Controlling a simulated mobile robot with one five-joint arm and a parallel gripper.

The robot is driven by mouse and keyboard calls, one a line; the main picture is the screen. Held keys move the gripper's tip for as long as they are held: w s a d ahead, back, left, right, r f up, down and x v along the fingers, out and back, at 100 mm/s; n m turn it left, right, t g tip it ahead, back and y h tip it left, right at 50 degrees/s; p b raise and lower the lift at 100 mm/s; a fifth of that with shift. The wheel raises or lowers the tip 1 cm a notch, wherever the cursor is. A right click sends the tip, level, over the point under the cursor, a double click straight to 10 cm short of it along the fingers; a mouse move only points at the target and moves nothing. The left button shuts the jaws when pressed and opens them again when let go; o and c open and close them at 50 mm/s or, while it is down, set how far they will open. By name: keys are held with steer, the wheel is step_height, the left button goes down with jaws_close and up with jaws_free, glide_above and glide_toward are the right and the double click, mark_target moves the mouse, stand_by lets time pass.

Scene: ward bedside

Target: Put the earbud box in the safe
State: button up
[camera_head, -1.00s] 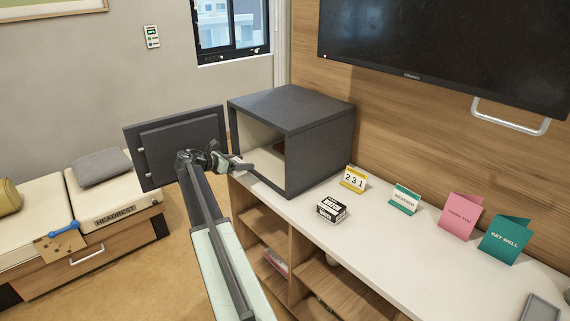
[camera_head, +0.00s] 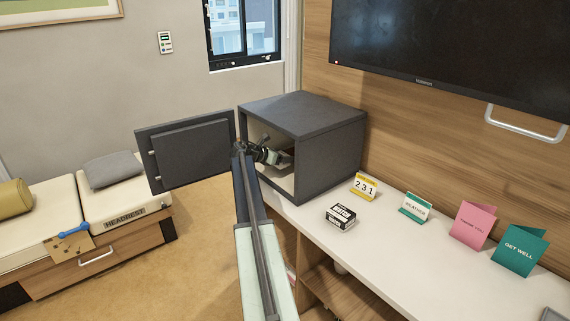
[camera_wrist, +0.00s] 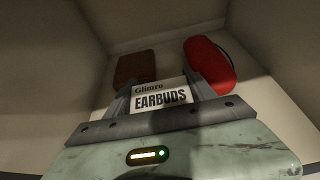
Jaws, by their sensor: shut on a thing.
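The safe (camera_head: 330,148) is a dark grey box with a pale interior, standing at the far end of the white counter. Its door (camera_head: 190,152) is swung wide open to the left. My gripper (camera_head: 275,156) reaches into the safe's opening. In the wrist view my gripper (camera_wrist: 160,98) is shut on the white earbud box (camera_wrist: 161,97), marked "Glimro EARBUDS". The box's lower part is hidden by the gripper. Beyond it inside the safe are a brown item (camera_wrist: 136,66) at left and a red rounded case (camera_wrist: 208,66) at right.
On the counter (camera_head: 390,255) stand a black-and-white box (camera_head: 341,217), a yellow number block (camera_head: 364,187), a small green weather card (camera_head: 415,208), a pink card (camera_head: 473,225) and a green card (camera_head: 520,249). A TV (camera_head: 450,50) hangs above. A cushioned bench (camera_head: 110,210) stands at left.

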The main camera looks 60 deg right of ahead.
step_height(320, 180, down, 3)
steer(key=shift+w+a+r+b, duration=0.1)
steer(key=shift+b, duration=0.45)
steer(key=shift+r, duration=0.15)
steer(key=o, duration=1.6)
steer(key=shift+c, duration=0.2)
